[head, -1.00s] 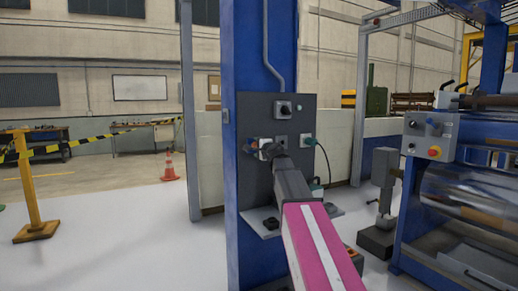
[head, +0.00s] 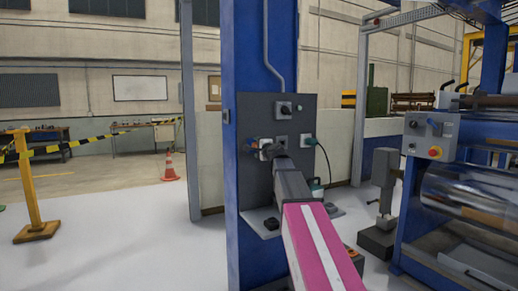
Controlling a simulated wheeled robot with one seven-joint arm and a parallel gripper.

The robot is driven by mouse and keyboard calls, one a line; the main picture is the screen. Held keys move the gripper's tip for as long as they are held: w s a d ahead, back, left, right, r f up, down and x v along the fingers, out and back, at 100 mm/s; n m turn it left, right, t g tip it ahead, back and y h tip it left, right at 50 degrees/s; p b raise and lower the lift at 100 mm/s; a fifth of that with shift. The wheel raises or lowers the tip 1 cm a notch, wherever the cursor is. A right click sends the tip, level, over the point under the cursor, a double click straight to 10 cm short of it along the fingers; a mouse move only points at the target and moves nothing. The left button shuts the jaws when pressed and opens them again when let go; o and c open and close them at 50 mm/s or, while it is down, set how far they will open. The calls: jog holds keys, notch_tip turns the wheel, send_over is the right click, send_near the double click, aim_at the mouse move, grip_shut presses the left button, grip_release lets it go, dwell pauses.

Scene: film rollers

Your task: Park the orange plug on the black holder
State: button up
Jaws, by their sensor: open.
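My gripper (head: 268,151) is at the dark grey panel (head: 306,110) on the blue column, in front of its middle row of sockets. It is small and dark here, and its fingertips are hard to make out. A small black block (head: 271,224), which may be the black holder, sits on the grey shelf (head: 258,229) below the panel. A teal plug (head: 309,141) with a black cable is in the right socket.
A black rotary switch (head: 285,107) is at the panel's top. A white and green item (head: 317,188) stands right of my arm. The roller machine (head: 470,200) and a grey device (head: 383,190) stand at right. The floor at left is open up to a yellow post (head: 31,185).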

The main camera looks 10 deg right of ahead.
jog(key=shift+x, duration=1.2)
jog(key=c, duration=1.2)
jog(key=shift+s, duration=0.15)
jog(key=shift+s+d, duration=0.1)
jog(key=shift+s, duration=0.45)
jog(key=shift+v, duration=0.9)
jog(key=shift+c, duration=0.5)
jog(key=shift+v, duration=1.75)
jog(key=shift+s+d+f, duration=0.1)
jog(key=shift+d+f, duration=0.05)
jog(key=shift+d, duration=0.05)
jog(key=shift+s, duration=0.25)
